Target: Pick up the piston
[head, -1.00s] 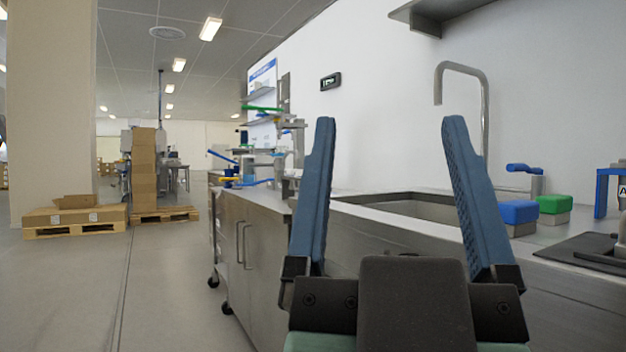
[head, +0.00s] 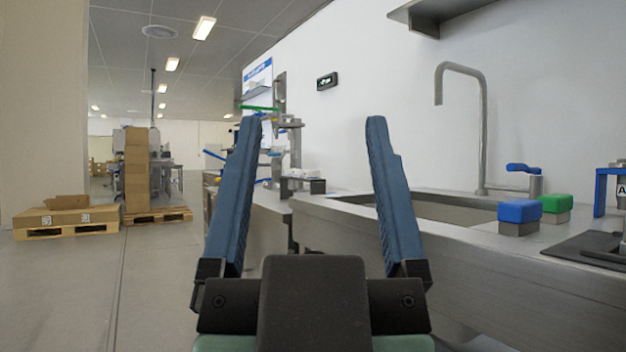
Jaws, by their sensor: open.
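My gripper (head: 313,122) is open and empty, its two blue fingers pointing up and spread wide in the middle of the head view. I cannot make out a piston for certain. A metal machine (head: 293,150) with several small parts stands on a steel bench behind the gripper, seen between the fingers. The left finger hides part of that bench. The gripper is in front of the bench and touches nothing that I can see.
A steel sink counter (head: 440,255) runs along the right, with a tall tap (head: 483,120), a blue block (head: 519,211) and a green block (head: 555,203). Pallets (head: 66,232) with cartons (head: 137,170) stand at the left. The floor (head: 150,290) at left is free.

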